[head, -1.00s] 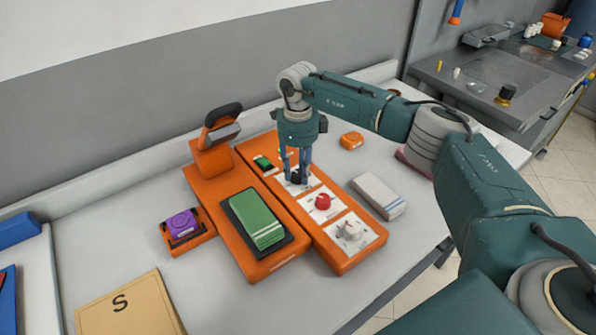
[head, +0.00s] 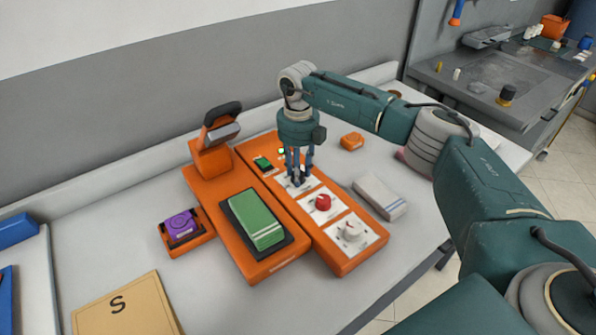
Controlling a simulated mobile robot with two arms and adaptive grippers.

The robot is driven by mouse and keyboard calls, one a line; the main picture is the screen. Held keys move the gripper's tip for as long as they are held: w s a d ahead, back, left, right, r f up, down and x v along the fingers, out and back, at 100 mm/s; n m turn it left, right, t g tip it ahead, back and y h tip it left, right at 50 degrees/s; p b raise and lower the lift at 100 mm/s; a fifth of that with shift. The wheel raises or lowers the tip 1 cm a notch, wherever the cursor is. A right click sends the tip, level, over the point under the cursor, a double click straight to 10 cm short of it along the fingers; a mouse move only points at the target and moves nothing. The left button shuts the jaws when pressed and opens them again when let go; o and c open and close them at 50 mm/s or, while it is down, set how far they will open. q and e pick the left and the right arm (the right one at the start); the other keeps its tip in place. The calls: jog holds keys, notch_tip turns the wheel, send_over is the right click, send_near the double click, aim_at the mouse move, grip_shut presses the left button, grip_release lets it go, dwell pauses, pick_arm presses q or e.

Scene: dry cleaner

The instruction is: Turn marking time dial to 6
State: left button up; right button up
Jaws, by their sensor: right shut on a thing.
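An orange control panel (head: 338,262) on the table carries three dials on white plates. The white dial (head: 351,231) is nearest, the red dial (head: 323,202) is in the middle, and a black dial (head: 296,180) is farthest. My right gripper (head: 299,177) points down and is shut on the black dial, which its fingers partly hide. I cannot read the dial's numbers or tell which dial is for marking time. My left gripper is not in view.
An orange press (head: 272,270) with a folded green cloth (head: 254,218) stands left of the panel. A purple item in an orange holder (head: 180,226), a tan "S" folder (head: 128,308), a folded grey cloth (head: 380,194) and a small orange box (head: 352,141) lie around it.

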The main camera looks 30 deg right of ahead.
jog(key=shift+w+m, duration=0.1)
jog(key=shift+m, duration=0.3)
jog(key=o, duration=1.2)
jog(key=shift+c, duration=0.2)
notch_tip(320, 180, up, 12)
